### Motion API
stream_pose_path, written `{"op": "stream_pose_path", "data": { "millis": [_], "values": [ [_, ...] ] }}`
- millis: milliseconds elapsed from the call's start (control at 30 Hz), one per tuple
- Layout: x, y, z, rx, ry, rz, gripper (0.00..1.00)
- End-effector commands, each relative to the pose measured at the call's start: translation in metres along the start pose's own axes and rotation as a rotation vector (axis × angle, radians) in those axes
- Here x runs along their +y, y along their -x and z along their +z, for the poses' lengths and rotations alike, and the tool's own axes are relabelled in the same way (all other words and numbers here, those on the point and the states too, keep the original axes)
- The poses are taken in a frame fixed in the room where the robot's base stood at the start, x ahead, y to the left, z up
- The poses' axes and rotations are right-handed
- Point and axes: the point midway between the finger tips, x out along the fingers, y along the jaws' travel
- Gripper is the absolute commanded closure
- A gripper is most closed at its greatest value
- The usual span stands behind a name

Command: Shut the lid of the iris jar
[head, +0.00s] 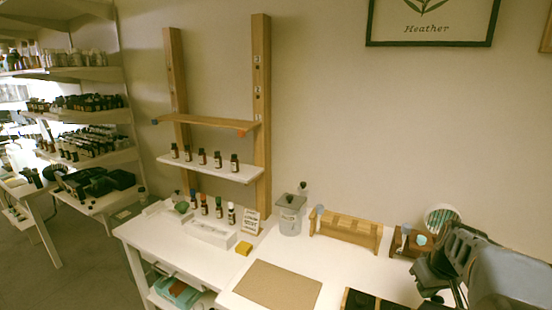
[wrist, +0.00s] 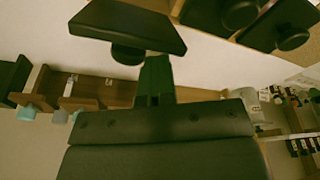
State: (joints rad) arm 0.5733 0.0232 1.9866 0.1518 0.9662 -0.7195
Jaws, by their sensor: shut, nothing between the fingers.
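I cannot read the name iris on anything, so I cannot say for sure which container is the iris jar. In the wrist view a dark square lid (wrist: 125,22) with a round knob stands close ahead, apart from two other dark knobbed lids (wrist: 290,22). My gripper (wrist: 155,78) is shut and empty, its fingers pointing at that near lid; whether they touch it is unclear. In the head view my gripper (head: 428,277) is at the right, above the table. What lies under the near lid is hidden.
A wooden box (head: 345,300) with dark lids is cut off by the front edge. A grey canister (head: 290,220), a wooden rack (head: 346,229) and a small wooden stand (head: 398,243) line the back. A brown mat (head: 270,287) lies left on the white table.

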Motion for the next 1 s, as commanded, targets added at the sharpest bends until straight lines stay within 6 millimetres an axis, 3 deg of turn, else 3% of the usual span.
{"op": "stream_pose_path", "data": {
  "millis": [33, 1000],
  "values": [
    [0.000, -0.009, 0.011, -0.027, -0.003, -0.007, 1.00],
    [-0.024, 0.007, 0.048, -0.012, 0.002, 0.003, 1.00]
  ]
}}
